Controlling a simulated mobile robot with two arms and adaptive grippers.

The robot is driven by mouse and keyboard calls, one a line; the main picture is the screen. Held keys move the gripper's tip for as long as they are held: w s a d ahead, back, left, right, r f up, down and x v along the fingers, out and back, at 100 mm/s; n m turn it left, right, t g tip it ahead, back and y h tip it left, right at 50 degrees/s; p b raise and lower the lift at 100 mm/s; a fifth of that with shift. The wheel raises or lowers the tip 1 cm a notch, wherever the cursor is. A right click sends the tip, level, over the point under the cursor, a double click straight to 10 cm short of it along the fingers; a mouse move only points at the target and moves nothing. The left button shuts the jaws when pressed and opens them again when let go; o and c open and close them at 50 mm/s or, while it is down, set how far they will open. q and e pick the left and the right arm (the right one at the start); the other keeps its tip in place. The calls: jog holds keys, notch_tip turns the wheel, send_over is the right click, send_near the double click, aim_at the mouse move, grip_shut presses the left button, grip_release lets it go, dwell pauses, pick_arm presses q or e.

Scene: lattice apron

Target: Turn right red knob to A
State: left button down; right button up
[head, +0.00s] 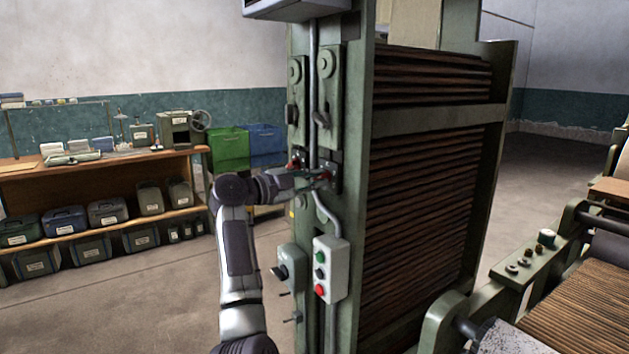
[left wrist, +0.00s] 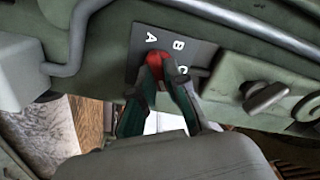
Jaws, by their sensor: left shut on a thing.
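The right red knob (head: 327,175) sits on a dark plate on the green machine column. In the left wrist view the red knob (left wrist: 153,61) shows between the fingertips, on a black plate (left wrist: 165,47) with white letters A, B and C. My left gripper (head: 318,178) reaches it from the left and is shut on it; its fingers also show in the left wrist view (left wrist: 160,75). The fingers hide part of the knob, and I cannot tell which letter it points to. A second red knob (head: 293,165) sits just to the left. My right gripper is not in view.
A grey box with green, black and red buttons (head: 330,270) and a conduit (head: 325,208) are just below the knobs. Dark levers (head: 322,118) are above. A grey switch (left wrist: 265,97) shows beside the plate in the left wrist view. Shelves with boxes (head: 105,212) stand at left.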

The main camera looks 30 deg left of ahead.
pick_arm(q)
jog(key=shift+n+b, duration=1.1)
jog(key=shift+n, duration=0.1)
jog(key=shift+r+n, duration=0.1)
jog(key=shift+n, duration=0.8)
jog(key=n+p, duration=0.6)
jog(key=n, duration=0.4)
jog(key=n+p, duration=0.6)
jog(key=n, duration=0.5)
jog(key=n+p, duration=0.6)
jog(key=n, duration=0.4)
jog(key=shift+w+a+r, duration=0.1)
jog(key=shift+w+a, duration=0.1)
jog(key=shift+a, duration=0.2)
jog(key=shift+n, duration=0.4)
